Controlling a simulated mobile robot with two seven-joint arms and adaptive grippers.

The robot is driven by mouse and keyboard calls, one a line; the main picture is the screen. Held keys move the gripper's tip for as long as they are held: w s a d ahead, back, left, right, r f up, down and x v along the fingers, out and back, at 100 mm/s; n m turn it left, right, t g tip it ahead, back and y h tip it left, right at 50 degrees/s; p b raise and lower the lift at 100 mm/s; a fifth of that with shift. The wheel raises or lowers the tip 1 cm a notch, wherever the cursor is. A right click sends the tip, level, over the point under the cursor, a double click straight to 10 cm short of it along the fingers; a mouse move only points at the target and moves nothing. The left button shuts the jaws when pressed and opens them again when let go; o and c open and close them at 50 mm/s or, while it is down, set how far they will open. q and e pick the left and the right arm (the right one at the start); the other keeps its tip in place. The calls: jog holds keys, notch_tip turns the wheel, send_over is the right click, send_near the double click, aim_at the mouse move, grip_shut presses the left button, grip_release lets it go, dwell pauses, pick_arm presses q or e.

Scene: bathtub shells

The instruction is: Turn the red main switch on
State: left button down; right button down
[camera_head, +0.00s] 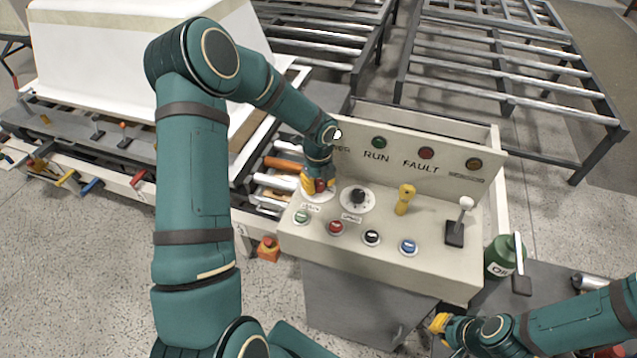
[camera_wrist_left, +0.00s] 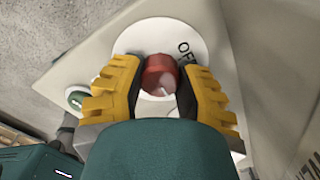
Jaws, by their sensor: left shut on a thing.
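The red main switch (camera_wrist_left: 159,75) is a round red knob with a pale pointer mark, on a white dial plate (camera_wrist_left: 190,32) lettered "OF..." in the left wrist view. My left gripper (camera_wrist_left: 160,88) has its yellow fingers on both sides of the knob and is shut on it. In the head view the left gripper (camera_head: 318,185) reaches down onto the left end of the control panel (camera_head: 420,268) and covers most of the switch. My right gripper (camera_head: 440,324) is low at the right, away from the panel; its finger opening is too small to tell.
The panel also carries a black rotary knob (camera_head: 358,196), a yellow key-like handle (camera_head: 404,198), a lever (camera_head: 460,222) and several push buttons. A green oil can (camera_head: 501,256) stands right of it. Roller conveyors lie behind.

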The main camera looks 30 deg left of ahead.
aim_at(318, 183)
pick_arm(q)
jog(key=c, duration=0.6)
grip_release()
jog(key=shift+a, duration=0.1)
jog(key=shift+o, duration=0.2)
notch_tip(318, 183, up, 12)
